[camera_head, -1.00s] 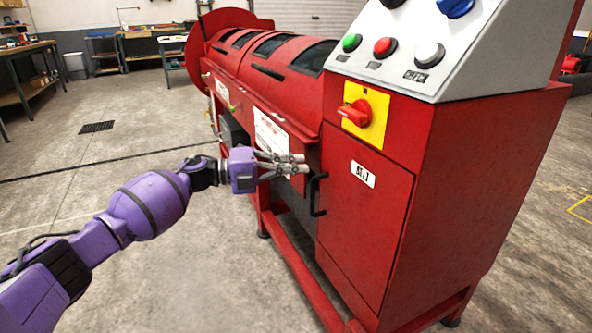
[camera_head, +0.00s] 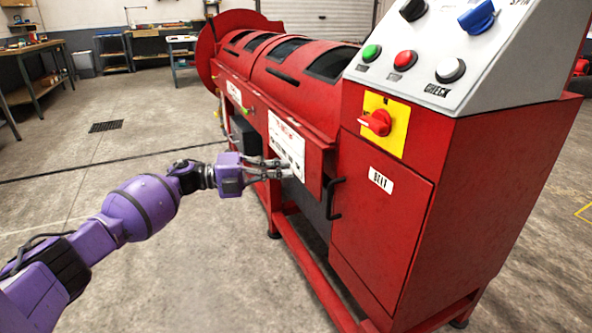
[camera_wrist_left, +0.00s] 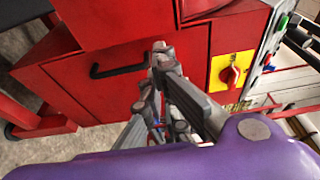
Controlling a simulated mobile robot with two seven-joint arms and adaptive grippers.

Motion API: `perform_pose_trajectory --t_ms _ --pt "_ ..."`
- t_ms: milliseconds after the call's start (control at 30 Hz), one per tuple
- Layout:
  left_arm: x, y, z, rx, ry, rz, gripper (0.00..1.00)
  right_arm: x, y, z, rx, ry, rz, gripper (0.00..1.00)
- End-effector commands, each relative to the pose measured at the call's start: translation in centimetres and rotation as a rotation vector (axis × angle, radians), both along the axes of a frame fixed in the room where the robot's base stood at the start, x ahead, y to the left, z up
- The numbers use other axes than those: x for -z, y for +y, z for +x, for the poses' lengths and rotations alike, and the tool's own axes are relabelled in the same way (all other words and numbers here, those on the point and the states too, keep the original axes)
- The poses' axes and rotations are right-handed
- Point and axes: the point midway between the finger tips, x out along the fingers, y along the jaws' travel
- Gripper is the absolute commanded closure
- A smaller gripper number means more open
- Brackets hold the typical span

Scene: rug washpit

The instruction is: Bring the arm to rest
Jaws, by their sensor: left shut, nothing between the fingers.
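My left arm comes in from the left in the head view, purple with dark joints. Its gripper (camera_head: 278,170) is shut and empty, in front of the red machine (camera_head: 420,135) and left of the black door handle (camera_head: 334,198). In the left wrist view the grey fingers (camera_wrist_left: 160,80) stand before the red panels, with the black handle (camera_wrist_left: 118,70) to their left and the red rotary switch on its yellow plate (camera_wrist_left: 232,72) to their right. I cannot tell whether the fingers touch the machine. My right gripper is not in view.
The machine's sloped grey panel (camera_head: 440,60) has green, red and white buttons plus black and blue knobs. A door labelled BELT (camera_head: 382,180) is closed. Workbenches (camera_head: 35,75) stand at the back left. The concrete floor to the left is clear, with a drain grate (camera_head: 105,126).

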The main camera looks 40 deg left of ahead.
Motion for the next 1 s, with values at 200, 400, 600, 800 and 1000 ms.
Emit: perform_pose_trajectory --t_ms 200,400,600,800,1000 --pt "0.0 3.9 -0.9 -0.001 -0.001 0.001 1.00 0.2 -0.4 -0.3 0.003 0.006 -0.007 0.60" --pt "0.1 5.3 -1.3 0.000 -0.001 0.001 1.00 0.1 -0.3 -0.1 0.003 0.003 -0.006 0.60" --pt "0.1 5.3 -1.4 0.001 -0.001 0.001 1.00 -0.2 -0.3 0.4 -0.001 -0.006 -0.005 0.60" --pt "-0.4 6.8 0.6 -0.103 -0.002 -0.014 1.00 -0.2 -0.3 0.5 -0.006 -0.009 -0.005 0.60" --pt "1.7 3.8 3.9 -0.293 0.036 -0.146 1.00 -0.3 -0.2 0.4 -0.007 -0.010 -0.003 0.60"
